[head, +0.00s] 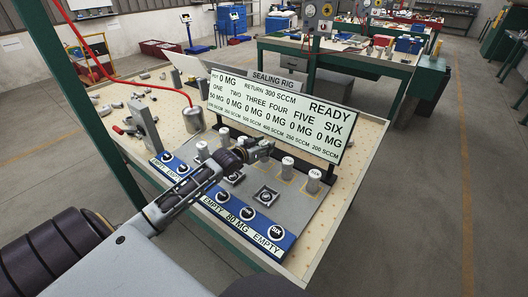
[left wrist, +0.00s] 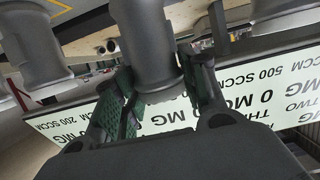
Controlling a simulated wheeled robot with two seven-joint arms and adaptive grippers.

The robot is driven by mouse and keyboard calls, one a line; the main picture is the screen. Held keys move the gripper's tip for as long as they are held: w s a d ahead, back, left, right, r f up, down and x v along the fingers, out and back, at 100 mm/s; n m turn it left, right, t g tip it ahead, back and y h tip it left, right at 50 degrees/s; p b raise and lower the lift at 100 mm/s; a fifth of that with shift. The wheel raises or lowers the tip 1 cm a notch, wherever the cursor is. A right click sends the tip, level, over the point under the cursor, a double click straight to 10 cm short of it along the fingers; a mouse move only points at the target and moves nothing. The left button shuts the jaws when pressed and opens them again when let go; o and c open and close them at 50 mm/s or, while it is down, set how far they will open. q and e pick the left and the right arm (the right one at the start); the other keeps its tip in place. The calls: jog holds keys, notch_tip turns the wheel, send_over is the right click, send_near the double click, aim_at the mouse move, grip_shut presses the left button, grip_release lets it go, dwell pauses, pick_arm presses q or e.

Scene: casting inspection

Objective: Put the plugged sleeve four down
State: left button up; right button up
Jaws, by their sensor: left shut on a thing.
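My left gripper (head: 262,149) is over the back row of the sealing rig, in front of the display board. In the left wrist view my gripper (left wrist: 155,105) has its fingers either side of a grey metal sleeve (left wrist: 147,45) and is shut on it. That view is upside down and cuts off the sleeve's far end, so I cannot tell whether it touches the rig. No number on it is readable. Silver sleeves stand to the right (head: 288,167) and farther right (head: 313,181); others stand left (head: 224,135) and (head: 202,151). My right gripper is out of view.
The display board (head: 280,112) stands close behind the gripper, reading READY. Square sockets (head: 266,196) lie in front. A blue front strip (head: 283,239) carries black round caps and labels EMPTY and 80 MG. A metal can (head: 193,120) and loose parts stand left.

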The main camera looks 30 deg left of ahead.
pick_arm(q)
notch_tip(320, 180, down, 3)
jog(key=shift+r, duration=0.2)
jog(key=shift+f, duration=0.1)
jog(key=o, duration=0.8)
jog(key=shift+f, duration=0.15)
jog(key=o, duration=0.5)
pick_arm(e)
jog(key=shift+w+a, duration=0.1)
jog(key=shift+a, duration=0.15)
pick_arm(q)
jog(key=shift+s, duration=0.1)
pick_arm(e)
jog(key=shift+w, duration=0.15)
